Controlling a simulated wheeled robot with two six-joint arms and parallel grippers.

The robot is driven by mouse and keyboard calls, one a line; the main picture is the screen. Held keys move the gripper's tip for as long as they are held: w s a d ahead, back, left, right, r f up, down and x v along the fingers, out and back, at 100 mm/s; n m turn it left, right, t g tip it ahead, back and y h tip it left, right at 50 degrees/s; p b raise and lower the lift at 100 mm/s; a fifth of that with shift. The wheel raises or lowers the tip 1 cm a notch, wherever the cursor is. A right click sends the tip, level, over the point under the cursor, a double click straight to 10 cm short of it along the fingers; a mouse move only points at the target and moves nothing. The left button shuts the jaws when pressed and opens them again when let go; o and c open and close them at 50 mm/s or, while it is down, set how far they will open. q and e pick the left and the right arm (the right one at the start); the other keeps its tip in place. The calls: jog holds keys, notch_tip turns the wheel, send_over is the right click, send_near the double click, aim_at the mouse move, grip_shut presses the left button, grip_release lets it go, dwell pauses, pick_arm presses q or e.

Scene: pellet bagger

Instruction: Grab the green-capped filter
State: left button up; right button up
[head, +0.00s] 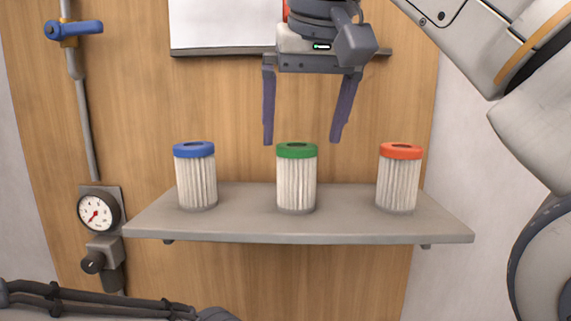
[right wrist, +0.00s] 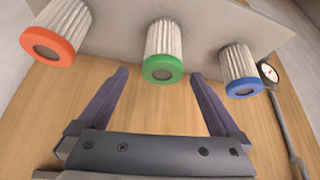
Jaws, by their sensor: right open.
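The green-capped filter (head: 297,180) stands upright in the middle of a grey shelf (head: 300,228). It has a white pleated body and a green ring cap with a dark centre. My right gripper (head: 302,140) is open and empty, above the green-capped filter, its two fingers pointing down to either side of the cap. In the right wrist view the green-capped filter (right wrist: 162,52) shows between and beyond the fingertips of the right gripper (right wrist: 158,76), apart from them. My left gripper is not in view.
A blue-capped filter (head: 196,178) stands on the left of the shelf and a red-orange-capped filter (head: 398,180) on the right, with clear gaps between. A pressure gauge (head: 97,213) and a blue-handled valve (head: 75,28) are on the left. A wooden panel (head: 230,110) is behind.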

aim_at(302, 146)
jog(key=x, duration=0.4)
jog(key=shift+f+b, duration=0.15)
jog(key=shift+b, duration=0.15)
jog(key=shift+p+x, duration=0.35)
jog(key=shift+x, duration=2.15)
jog(key=shift+s+a, duration=0.15)
jog(key=c, duration=1.4)
